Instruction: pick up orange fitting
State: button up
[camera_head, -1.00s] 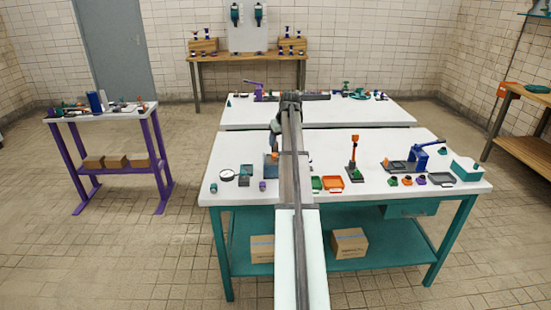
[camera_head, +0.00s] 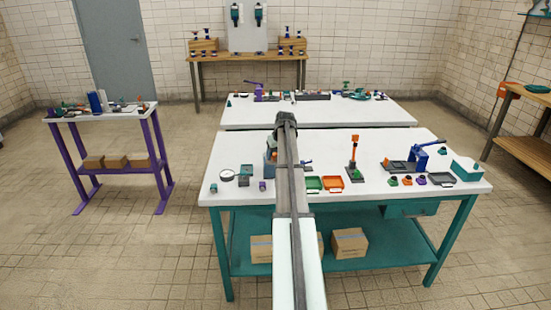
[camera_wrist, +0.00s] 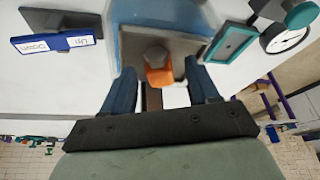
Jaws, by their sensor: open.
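In the wrist view a small orange fitting (camera_wrist: 160,76) with a grey top sits at a grey plate of a blue fixture (camera_wrist: 150,20). My gripper (camera_wrist: 162,82) is open, with one dark blue finger on each side of the fitting. Gaps show between the fitting and both fingers. In the head view the fixture (camera_head: 270,164) is partly behind my arm, a bit of orange shows at its top, and my fingers are hidden. Another small orange piece (camera_head: 407,181) stands near the front right of the white table.
A blue up/down switch plate (camera_wrist: 57,43) is at the left of the wrist view. A teal-framed block (camera_wrist: 231,42) and a dial gauge (camera_wrist: 287,36) are at the right. Green (camera_head: 313,184) and orange (camera_head: 333,182) trays and an orange-topped stand (camera_head: 354,160) are right of my arm.

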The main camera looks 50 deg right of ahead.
grip_shut()
dwell(0.5)
